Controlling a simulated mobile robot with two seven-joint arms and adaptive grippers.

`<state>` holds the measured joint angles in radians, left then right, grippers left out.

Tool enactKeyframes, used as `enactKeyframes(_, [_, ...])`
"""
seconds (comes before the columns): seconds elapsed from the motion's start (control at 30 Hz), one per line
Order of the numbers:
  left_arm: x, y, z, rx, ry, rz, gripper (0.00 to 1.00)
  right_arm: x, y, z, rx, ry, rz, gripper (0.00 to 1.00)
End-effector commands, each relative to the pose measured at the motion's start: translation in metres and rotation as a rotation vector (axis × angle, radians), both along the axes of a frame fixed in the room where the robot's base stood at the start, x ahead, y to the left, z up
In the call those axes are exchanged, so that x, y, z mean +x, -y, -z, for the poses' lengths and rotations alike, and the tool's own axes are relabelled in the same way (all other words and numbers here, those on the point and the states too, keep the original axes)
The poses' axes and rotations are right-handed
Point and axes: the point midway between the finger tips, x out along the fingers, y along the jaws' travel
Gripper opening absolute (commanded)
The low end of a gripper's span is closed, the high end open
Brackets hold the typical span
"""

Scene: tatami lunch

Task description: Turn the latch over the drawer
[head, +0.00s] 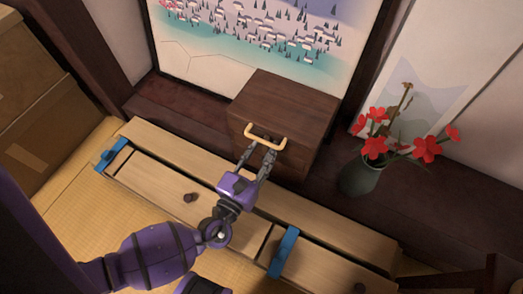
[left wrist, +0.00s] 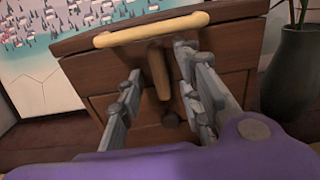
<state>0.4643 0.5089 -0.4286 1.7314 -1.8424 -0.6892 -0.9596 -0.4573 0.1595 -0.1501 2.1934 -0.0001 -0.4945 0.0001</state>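A small dark wooden chest (head: 285,103) stands on the dark ledge, with a pale bar handle (head: 265,138) across its upper front edge. In the left wrist view the handle (left wrist: 150,29) runs above a pale wooden latch (left wrist: 158,72), which hangs nearly upright over the drawer front (left wrist: 112,101). A dark round knob (left wrist: 171,119) sits below the latch. My left gripper (head: 261,148) is at the chest's front. In the left wrist view its open fingers (left wrist: 159,65) stand on either side of the latch, with gaps visible. The latch is hard to make out in the head view. My right gripper is not in view.
A low pale wooden cabinet (head: 330,233) with knobs and blue pieces (head: 284,252) lies in front of the ledge. A dark vase (head: 360,175) with red flowers (head: 375,147) stands right of the chest. Cardboard boxes (head: 35,120) are at left. A painted screen (head: 200,65) stands behind.

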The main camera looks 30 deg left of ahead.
Motion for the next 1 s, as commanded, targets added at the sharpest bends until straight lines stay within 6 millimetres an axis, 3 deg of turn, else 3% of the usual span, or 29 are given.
enactKeyframes(0.27, [-0.008, 0.000, 0.000, 0.003, -0.001, 0.000, 0.33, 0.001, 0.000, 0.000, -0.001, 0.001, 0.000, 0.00])
enactKeyframes(0.7, [-0.094, -0.004, 0.000, 0.001, -0.003, 0.000, 0.33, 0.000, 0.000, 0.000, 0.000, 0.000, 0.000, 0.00])
enactKeyframes(1.0, [-0.120, -0.004, 0.000, 0.001, 0.000, 0.000, 0.33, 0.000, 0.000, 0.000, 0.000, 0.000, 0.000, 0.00])
